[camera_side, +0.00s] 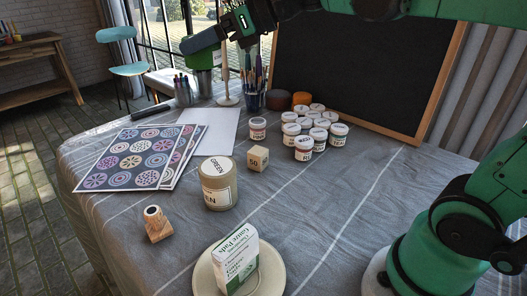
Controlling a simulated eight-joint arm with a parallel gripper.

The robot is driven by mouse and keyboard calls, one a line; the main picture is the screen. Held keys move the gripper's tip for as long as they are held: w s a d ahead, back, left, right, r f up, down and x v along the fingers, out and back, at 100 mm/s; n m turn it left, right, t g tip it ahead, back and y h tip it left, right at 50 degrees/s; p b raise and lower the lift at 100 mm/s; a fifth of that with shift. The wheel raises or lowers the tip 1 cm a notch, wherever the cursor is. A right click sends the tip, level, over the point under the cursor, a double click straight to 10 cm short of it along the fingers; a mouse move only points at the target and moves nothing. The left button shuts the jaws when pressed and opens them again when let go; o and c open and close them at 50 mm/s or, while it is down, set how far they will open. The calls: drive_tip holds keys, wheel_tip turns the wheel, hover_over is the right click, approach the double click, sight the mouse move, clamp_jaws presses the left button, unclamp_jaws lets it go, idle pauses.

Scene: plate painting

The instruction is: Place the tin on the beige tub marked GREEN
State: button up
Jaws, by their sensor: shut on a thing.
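The beige tub marked GREEN (217,187) stands upright with its lid on, left of the middle of the table. My gripper (201,66) is high in the picture, above the far left part of the table and well beyond the tub. It is shut on the tin (201,83), a grey metallic cylinder just below the green hand. The tin looks roughly upright. The fingers are too small and dark to make out, and I cannot tell the tin's exact height above the table.
A wooden block with a hole (157,224), a numbered cube (258,159) and a carton (237,262) on a round plate (207,279) surround the tub. Several small white paint pots (304,148) stand right of it. Brush holders (255,101) and a blackboard (360,70) stand behind.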

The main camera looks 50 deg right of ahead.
sight(219, 166)
wheel_tip(219, 166, down, 20)
drive_tip(key=shift+r, duration=0.2)
idle(0.4)
drive_tip(key=shift+f, duration=0.15)
drive_tip(key=o, duration=1.4)
